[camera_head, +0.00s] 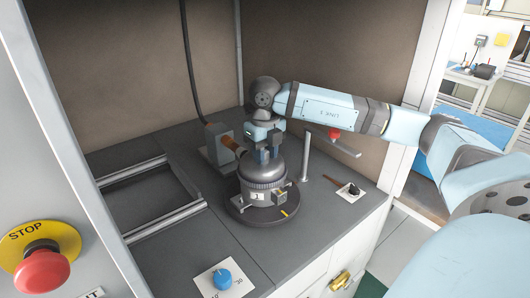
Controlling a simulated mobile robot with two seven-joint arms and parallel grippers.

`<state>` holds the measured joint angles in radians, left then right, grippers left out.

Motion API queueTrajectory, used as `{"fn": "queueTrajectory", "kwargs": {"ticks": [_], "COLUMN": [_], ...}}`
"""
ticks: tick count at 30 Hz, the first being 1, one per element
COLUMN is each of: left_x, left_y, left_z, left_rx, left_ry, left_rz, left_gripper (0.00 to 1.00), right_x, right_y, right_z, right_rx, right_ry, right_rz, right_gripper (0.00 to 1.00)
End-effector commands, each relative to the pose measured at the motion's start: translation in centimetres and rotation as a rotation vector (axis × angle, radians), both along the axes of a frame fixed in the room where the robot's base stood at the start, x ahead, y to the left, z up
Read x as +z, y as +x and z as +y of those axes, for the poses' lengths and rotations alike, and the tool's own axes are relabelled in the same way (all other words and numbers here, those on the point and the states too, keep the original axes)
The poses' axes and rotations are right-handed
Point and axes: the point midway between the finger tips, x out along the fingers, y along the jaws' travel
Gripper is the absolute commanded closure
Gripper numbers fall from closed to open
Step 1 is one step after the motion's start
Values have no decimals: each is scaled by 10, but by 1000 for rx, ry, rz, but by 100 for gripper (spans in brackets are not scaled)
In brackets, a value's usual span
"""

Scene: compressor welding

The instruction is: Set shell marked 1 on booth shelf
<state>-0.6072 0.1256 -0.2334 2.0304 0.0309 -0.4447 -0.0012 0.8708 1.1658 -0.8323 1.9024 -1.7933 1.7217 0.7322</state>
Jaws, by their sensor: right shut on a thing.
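A grey metal shell (262,186), squat and round with a ribbed band, stands upright on a dark round plate (241,212) in the booth. No number mark is readable on it. My right gripper (269,155) points down from above and is shut on the top of the shell. The fingers partly hide the top. The grey booth worktop (222,228) spreads around the plate. My left gripper is not in view.
A torch with a copper-coloured nozzle (228,144) sits close behind the shell. Two metal rails (165,222) flank a recess at left.

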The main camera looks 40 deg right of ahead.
Motion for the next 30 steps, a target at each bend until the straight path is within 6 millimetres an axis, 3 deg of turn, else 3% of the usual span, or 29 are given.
{"fn": "queueTrajectory", "kwargs": {"ticks": [3, 4, 8, 30], "left_x": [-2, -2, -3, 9], "left_y": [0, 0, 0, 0], "left_z": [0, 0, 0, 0], "left_rx": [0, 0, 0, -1], "left_ry": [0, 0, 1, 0], "left_rz": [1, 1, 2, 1], "left_gripper": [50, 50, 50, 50], "right_x": [-8, -9, -9, 10], "right_y": [-2, -2, -2, -2], "right_z": [1, 1, 1, 1], "right_rx": [2, 2, 2, 1], "right_ry": [-1, -1, -1, -1], "right_rz": [14, 15, 16, 12], "right_gripper": [100, 73, 100, 100]}}
